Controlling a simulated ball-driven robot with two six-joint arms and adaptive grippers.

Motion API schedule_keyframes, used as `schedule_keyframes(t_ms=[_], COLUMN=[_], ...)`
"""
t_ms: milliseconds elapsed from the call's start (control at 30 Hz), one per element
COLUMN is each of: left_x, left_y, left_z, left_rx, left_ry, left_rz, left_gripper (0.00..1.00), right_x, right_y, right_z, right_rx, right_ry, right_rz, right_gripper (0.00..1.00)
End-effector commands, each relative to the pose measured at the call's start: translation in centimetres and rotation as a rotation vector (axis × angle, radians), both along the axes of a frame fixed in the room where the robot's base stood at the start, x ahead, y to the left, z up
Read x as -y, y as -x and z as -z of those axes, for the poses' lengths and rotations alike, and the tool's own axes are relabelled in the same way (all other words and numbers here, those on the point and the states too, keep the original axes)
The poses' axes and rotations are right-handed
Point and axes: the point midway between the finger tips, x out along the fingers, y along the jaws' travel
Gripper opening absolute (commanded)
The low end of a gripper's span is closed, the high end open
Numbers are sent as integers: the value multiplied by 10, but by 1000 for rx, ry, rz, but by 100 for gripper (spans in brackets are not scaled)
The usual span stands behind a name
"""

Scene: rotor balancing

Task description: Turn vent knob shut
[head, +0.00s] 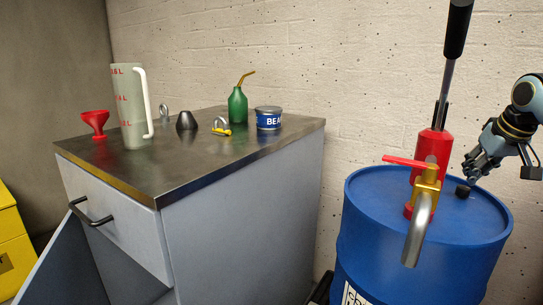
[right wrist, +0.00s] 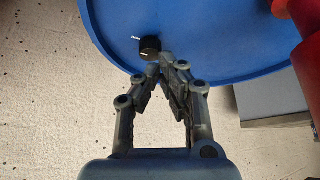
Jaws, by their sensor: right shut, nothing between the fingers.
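The black vent knob (head: 463,191) sits on the lid of the blue drum (head: 374,205), near its right rear rim. In the right wrist view the knob (right wrist: 150,47) has a white pointer mark and stands just beyond my fingertips. My right gripper (head: 470,178) is at the knob, and its closed, empty fingertips (right wrist: 162,56) are right beside the knob. I cannot tell whether they touch it. My left gripper is not in view.
A red hand pump (head: 432,150) with a brass tap (head: 427,184) and spout rises from the drum left of the knob. A metal-topped cabinet (head: 190,170) with a jug (head: 132,115), red funnel (head: 94,122), oil can (head: 238,105) and blue tin (head: 268,118) stands left. A brick wall is behind.

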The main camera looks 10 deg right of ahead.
Motion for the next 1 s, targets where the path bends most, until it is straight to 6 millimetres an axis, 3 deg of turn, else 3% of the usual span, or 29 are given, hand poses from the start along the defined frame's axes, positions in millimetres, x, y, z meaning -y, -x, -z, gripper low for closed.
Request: schedule_keyframes(t_ms=[33,133,400,1000], left_x=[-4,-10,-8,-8], left_y=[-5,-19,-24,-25], left_z=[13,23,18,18], left_rx=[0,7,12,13], left_ry=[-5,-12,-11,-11], left_rz=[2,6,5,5], left_gripper=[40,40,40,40], right_x=[0,0,0,1], right_y=[0,0,0,-1], right_z=[17,28,43,46], right_rx=[-3,-5,0,0], right_ry=[2,0,0,0], right_rz=[0,0,0,0], right_gripper=[0,0,0,0])
